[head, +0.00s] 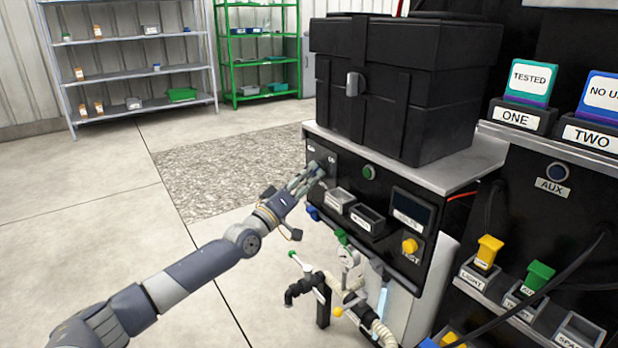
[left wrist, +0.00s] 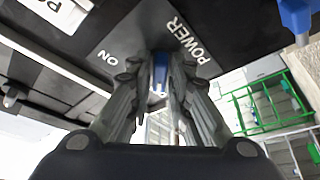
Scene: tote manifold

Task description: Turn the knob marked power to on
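The power knob (left wrist: 160,72) is small and blue in the left wrist view, set on a dark plate (left wrist: 128,38) with white POWER and ON lettering. The plate also shows on the black front panel in the head view (head: 322,154), below the black case. My left gripper (head: 315,172) reaches it from the left and hides the knob there. In the left wrist view its two fingers (left wrist: 160,82) stand close on both sides of the knob and appear to grip it. The knob's exact pointing direction is hard to tell. My right gripper is not in view.
A black case (head: 405,85) sits on top of the unit. A green button (head: 369,172), small bins (head: 366,219) and a yellow TEST knob (head: 410,246) are right of the gripper. Valves and pipes (head: 320,290) stand below. Floor left of the unit is clear.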

